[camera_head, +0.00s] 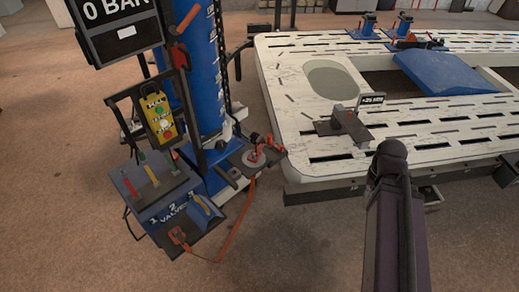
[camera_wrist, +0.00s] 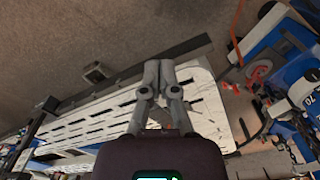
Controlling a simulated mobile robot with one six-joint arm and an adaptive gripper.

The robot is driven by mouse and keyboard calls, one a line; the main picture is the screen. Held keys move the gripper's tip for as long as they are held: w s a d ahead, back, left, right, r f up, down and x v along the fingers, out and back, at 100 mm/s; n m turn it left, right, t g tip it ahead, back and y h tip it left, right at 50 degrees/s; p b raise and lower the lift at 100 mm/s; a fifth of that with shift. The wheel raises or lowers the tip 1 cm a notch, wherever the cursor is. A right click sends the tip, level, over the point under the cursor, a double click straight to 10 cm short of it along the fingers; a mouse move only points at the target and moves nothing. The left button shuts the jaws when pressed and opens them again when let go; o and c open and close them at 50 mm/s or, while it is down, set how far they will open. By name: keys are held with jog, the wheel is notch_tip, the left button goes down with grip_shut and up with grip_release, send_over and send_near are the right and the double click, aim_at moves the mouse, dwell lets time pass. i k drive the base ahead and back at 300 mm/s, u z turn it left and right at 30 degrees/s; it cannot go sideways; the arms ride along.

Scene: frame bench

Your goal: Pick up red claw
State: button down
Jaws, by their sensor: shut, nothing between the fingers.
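A small red part (camera_head: 254,157), which may be the red claw, sits on a dark plate at the foot of the blue column. Its exact shape is too small to tell. Red parts also show in the wrist view (camera_wrist: 260,73), to the right of my gripper. My gripper (camera_wrist: 159,68) is shut and empty, with its fingertips together over the view of the white bench edge and floor. It is apart from the red part. In the head view my dark arm stands at the lower right, and I cannot make out the fingers there.
The white slotted frame bench (camera_head: 300,100) fills the right side, with a dark clamp (camera_head: 345,126) and a blue ramp (camera_head: 447,72) on it. The blue column (camera_head: 205,75) stands left of it. A valve box (camera_head: 150,185) and an orange hose (camera_head: 240,220) are in front. Brown floor is open at lower left.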

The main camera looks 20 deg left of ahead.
aim_at(260, 141)
jog(key=k, duration=0.65)
jog(key=u, duration=0.3)
jog(key=i, duration=0.6)
jog(key=u, duration=0.55)
jog(key=i, duration=0.95)
